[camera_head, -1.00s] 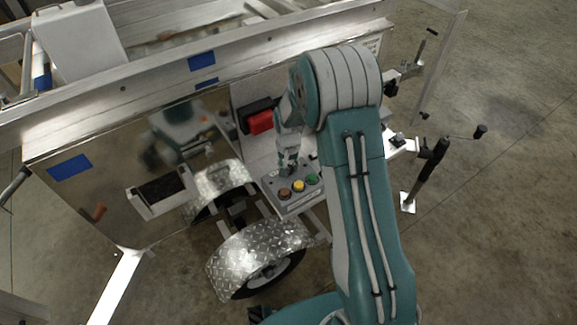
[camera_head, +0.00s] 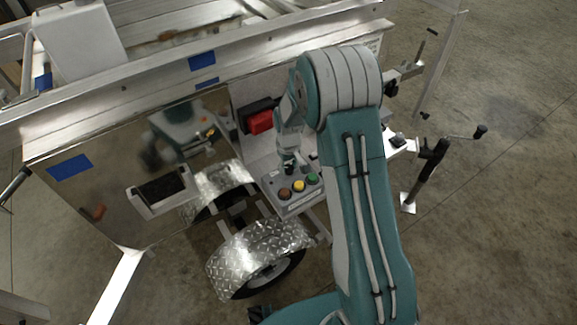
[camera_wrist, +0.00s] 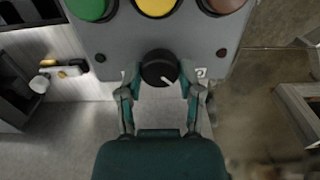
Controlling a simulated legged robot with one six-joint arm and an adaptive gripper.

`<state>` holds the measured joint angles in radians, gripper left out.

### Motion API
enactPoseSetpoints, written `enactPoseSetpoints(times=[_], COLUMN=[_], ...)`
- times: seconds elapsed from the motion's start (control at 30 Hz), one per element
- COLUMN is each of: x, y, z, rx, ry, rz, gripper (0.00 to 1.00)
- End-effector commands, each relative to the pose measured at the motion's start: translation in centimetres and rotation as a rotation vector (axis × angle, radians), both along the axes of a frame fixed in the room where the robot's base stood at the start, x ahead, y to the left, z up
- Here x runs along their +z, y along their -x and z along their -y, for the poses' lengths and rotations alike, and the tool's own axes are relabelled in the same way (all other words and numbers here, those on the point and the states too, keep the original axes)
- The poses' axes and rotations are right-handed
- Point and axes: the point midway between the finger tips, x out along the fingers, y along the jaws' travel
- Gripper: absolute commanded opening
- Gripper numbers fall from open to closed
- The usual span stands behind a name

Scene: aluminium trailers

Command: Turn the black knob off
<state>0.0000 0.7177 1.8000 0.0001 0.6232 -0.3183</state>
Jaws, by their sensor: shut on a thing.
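The black knob (camera_wrist: 159,68) sits on the grey control panel (camera_wrist: 120,45), below the yellow button in the wrist view. Its white mark points down and to the right. My gripper (camera_wrist: 160,85) has one finger on each side of the knob and is shut on it. In the head view my gripper (camera_head: 288,165) reaches down to the back of the control panel (camera_head: 297,202). There the knob is mostly hidden by the fingers.
Brown (camera_head: 285,194), yellow (camera_head: 299,186) and green (camera_head: 312,179) buttons line the panel's front edge. A red box (camera_head: 260,122) stands behind it. A diamond-plate fender (camera_head: 255,250) lies in front, and the trailer's metal rail (camera_head: 150,90) runs behind.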

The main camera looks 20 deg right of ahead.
Motion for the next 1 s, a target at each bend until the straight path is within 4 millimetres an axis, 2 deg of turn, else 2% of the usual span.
enactPoseSetpoints(times=[0.47, 0.5, 0.53, 0.57, 1.0], x=[-0.18, -0.18, -0.18, -0.16, 0.45], y=[0.08, 0.08, 0.08, 0.08, 0.02], z=[-0.04, -0.04, -0.04, -0.04, 0.0], rx=[0.013, 0.013, 0.013, 0.013, 0.011], ry=[0.0, 0.0, 0.0, 0.0, 0.0], rz=[-0.002, -0.002, -0.002, -0.002, 0.001], gripper=[0.0, 0.65, 0.78, 0.82, 0.82])
